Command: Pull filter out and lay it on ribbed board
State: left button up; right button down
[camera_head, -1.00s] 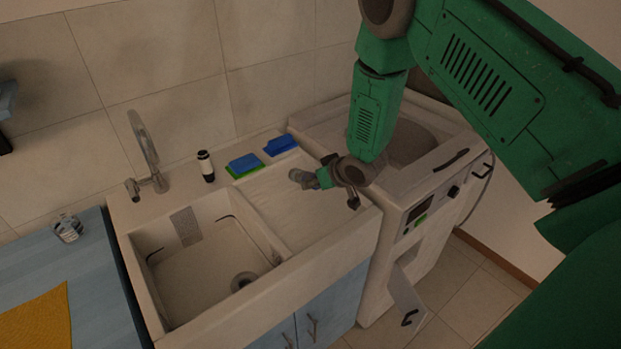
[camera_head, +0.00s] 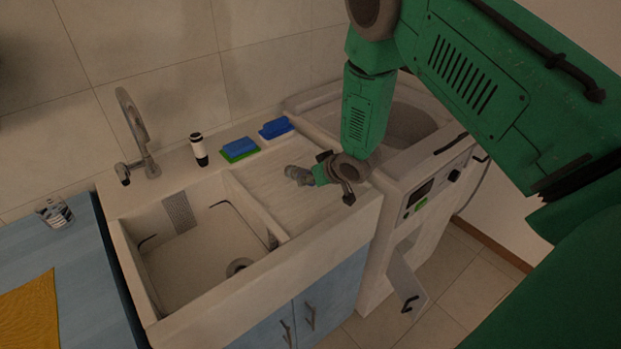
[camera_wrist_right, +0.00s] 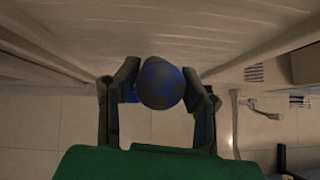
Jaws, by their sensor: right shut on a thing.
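The filter (camera_head: 298,175) is a small grey cylinder in the head view, just beyond my right gripper (camera_head: 322,170). In the right wrist view its round, dark bluish end (camera_wrist_right: 160,84) sits between the two fingers of my right gripper (camera_wrist_right: 161,85), which is shut on it. The ribbed board (camera_head: 268,178) is the pale drainboard to the right of the sink basin, and the filter is over it. I cannot tell whether the filter touches the board. The ribs also show in the right wrist view (camera_wrist_right: 150,30). My left gripper is not in view.
A blue sponge on a green one (camera_head: 240,149), another blue sponge (camera_head: 276,128) and a black-and-white bottle (camera_head: 198,149) stand along the back ledge. The sink basin (camera_head: 195,262) and faucet (camera_head: 136,135) are left. The washing machine (camera_head: 425,190) has its lower flap (camera_head: 405,278) open.

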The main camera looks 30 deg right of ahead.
jog(key=c, duration=0.9)
grip_release()
jog(key=shift+s+r, duration=0.15)
jog(key=v, duration=1.1)
jog(key=shift+s+d+r, duration=0.1)
jog(key=shift+r, duration=0.15)
jog(key=shift+f, duration=0.1)
